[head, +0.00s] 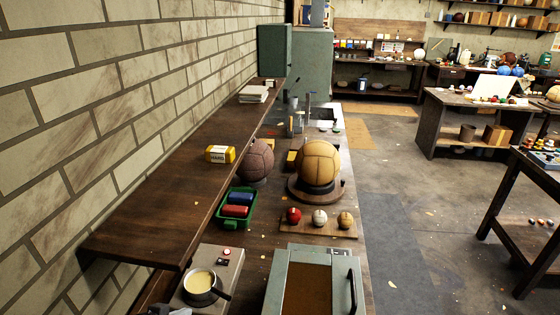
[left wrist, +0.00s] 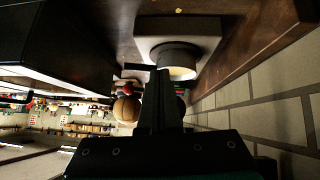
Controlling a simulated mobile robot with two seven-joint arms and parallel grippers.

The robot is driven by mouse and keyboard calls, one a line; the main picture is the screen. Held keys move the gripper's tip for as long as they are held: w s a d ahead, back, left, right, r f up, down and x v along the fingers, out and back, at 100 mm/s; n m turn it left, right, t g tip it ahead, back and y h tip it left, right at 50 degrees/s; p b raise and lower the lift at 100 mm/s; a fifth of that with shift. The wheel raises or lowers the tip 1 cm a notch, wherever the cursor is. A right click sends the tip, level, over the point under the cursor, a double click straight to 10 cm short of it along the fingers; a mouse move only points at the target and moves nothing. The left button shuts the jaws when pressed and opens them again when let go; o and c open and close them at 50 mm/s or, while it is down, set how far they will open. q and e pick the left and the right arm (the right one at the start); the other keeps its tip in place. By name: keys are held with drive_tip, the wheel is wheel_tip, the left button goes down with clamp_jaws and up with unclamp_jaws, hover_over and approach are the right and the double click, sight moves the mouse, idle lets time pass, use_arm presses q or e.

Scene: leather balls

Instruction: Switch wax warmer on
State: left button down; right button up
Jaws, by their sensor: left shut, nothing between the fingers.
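The wax warmer (head: 226,274) is a grey box at the bottom of the head view, on the bench beside the wall shelf. A dark pot (head: 200,297) of pale yellow wax sits on it, its handle pointing right. A small red round button or lamp (head: 227,252) and a dark control are on its far end; I cannot tell the switch's state. My left gripper (head: 165,311) barely shows at the bottom edge, left of the pot. In the left wrist view its dark fingers (left wrist: 160,90) are shut and empty, and the warmer (left wrist: 180,30) and pot show beyond them. My right gripper is out of view.
The wooden shelf (head: 160,190) overhangs the bench on the left, along the brick wall. A grey-green machine (head: 281,285) with a handle stands right of the warmer. Beyond are a green tray (head: 222,218), three small balls on a board and larger leather balls (head: 318,163).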

use_arm(q)
drive_tip(key=s+d+r+m+g, duration=0.1)
drive_tip(key=s+d+m+g, duration=0.15)
drive_tip(key=s+d, duration=0.65)
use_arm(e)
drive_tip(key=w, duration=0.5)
use_arm(q)
drive_tip(key=s+a+r+n+g+y, duration=0.1)
drive_tip(key=s+r, duration=0.3)
drive_tip(key=s, duration=0.3)
drive_tip(key=s+r+n+g+y, duration=0.1)
drive_tip(key=s+r+g, duration=0.1)
drive_tip(key=s+r, duration=0.35)
drive_tip(key=s+f+b, duration=0.3)
drive_tip(key=f+b, duration=0.8)
drive_tip(key=f, duration=2.3)
drive_tip(key=s+a+f+g+b, duration=0.1)
drive_tip(key=s+f+b, duration=0.5)
drive_tip(key=f, duration=0.7)
drive_tip(key=s+a+f+g+b, duration=0.1)
drive_tip(key=s+a+f+b, duration=0.1)
drive_tip(key=s+f+b, duration=0.4)
drive_tip(key=s+f, duration=0.4)
drive_tip(key=f, duration=0.3)
drive_tip(key=shift+f+m, duration=0.35)
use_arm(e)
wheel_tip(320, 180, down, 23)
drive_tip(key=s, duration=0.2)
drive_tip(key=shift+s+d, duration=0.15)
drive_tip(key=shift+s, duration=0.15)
